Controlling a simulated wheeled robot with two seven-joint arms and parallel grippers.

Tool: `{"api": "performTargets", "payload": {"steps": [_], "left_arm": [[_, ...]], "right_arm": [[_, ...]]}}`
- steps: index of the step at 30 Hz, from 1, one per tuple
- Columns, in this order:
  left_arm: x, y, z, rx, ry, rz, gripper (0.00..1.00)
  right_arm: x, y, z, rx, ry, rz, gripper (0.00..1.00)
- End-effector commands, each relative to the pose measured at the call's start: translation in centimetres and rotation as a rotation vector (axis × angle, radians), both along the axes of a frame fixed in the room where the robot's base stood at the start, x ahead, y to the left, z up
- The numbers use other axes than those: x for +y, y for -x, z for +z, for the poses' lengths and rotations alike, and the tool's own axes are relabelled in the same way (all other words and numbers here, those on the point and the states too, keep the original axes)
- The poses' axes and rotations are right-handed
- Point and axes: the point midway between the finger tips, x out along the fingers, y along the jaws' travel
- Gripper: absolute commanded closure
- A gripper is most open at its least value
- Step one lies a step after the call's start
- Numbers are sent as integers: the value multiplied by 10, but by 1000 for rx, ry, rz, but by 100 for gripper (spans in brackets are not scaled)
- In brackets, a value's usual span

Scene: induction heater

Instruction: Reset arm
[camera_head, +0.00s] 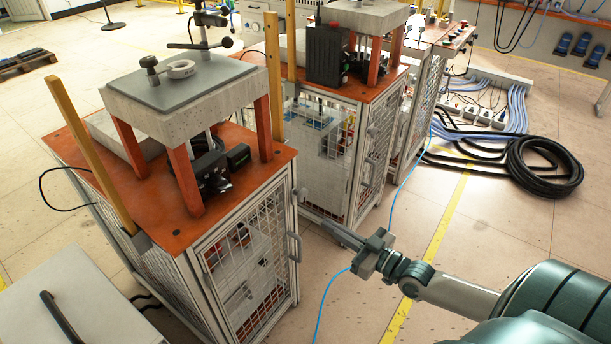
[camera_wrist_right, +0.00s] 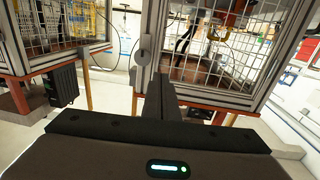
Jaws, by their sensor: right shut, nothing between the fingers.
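My right gripper (camera_head: 343,236) reaches in from the lower right in the head view and points left toward the nearest caged bench (camera_head: 262,240). Its fingers are shut together with nothing between them, and it hangs over open floor, apart from the bench. In the right wrist view the closed gripper (camera_wrist_right: 161,92) stands in the middle, with a mesh cage (camera_wrist_right: 210,50) beyond it. My left gripper is not in view.
More caged benches (camera_head: 340,165) stand behind. A black cable coil (camera_head: 545,166) lies on the floor at right. A grey cabinet (camera_head: 110,315) stands at lower left.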

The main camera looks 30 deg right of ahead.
Motion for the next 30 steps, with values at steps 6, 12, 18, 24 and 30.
{"api": "performTargets", "payload": {"steps": [6,12,18,24,30], "left_arm": [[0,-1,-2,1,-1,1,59],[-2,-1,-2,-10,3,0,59],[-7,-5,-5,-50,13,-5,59],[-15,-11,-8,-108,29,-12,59],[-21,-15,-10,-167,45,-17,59]], "right_arm": [[0,0,-1,2,1,-1,100],[1,4,-27,51,17,-20,100],[10,22,-107,210,68,-68,100],[40,67,-217,459,132,-112,100],[92,133,-313,721,188,-125,100]]}}
